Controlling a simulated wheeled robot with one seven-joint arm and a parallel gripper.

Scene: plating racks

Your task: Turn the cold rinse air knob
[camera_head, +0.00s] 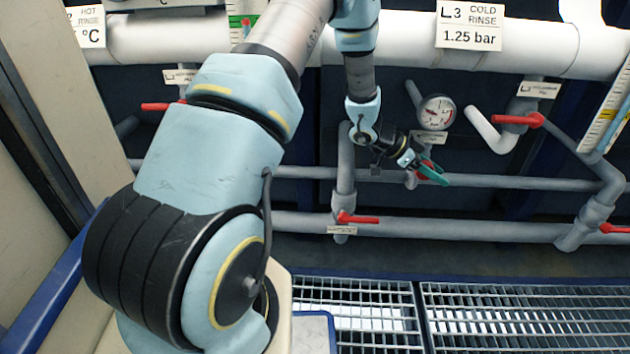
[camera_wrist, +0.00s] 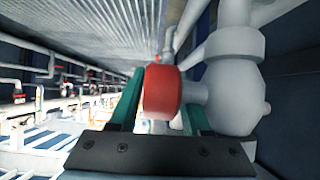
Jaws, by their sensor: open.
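A round red knob (camera_wrist: 162,90) on a grey valve stem sits between the two green fingers of my gripper (camera_wrist: 160,98) in the wrist view. The fingers are open, one on each side of it. I cannot tell whether either finger touches it. In the head view my gripper (camera_head: 432,172) is at the pipes below a pressure gauge (camera_head: 436,112), and the red knob (camera_head: 426,165) shows only partly behind the teal fingers. A sign (camera_head: 470,25) above reads L3 cold rinse, 1.25 bar.
Red lever handles (camera_head: 517,120) and (camera_head: 358,219) are on nearby pipes. Another red handle (camera_head: 160,106) is at the left, beyond my arm. Grey horizontal pipes (camera_head: 460,228) run below the gripper. Metal grating (camera_head: 520,310) lies in front. A thick grey valve body (camera_wrist: 235,85) is close right of the knob.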

